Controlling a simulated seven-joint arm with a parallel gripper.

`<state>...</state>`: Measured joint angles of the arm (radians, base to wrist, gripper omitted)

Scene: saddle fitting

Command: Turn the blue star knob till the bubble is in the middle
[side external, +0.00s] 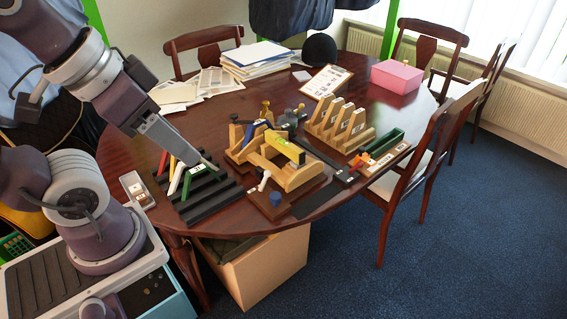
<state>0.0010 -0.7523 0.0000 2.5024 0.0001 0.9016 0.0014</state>
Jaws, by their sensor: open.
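A yellow-green level (285,147) lies tilted across the wooden saddle fixture (297,178) in the middle of the table. Its bubble is too small to make out. A small dark blue knob (275,198) stands on the brown board at the fixture's front; its star shape cannot be made out. A longer blue piece (248,134) rests at the fixture's back left. My gripper (211,164) is left of the fixture, over or near the slotted black rack, apart from the knob. Its fingers are open, with nothing seen between them.
The black rack (208,197) holds upright red, white and green pieces. A wooden slotted stand (340,127) and a green tray (383,143) are at right. Papers (255,56), a pink box (397,76) and a dark cap (319,50) lie further back. Chairs surround the table.

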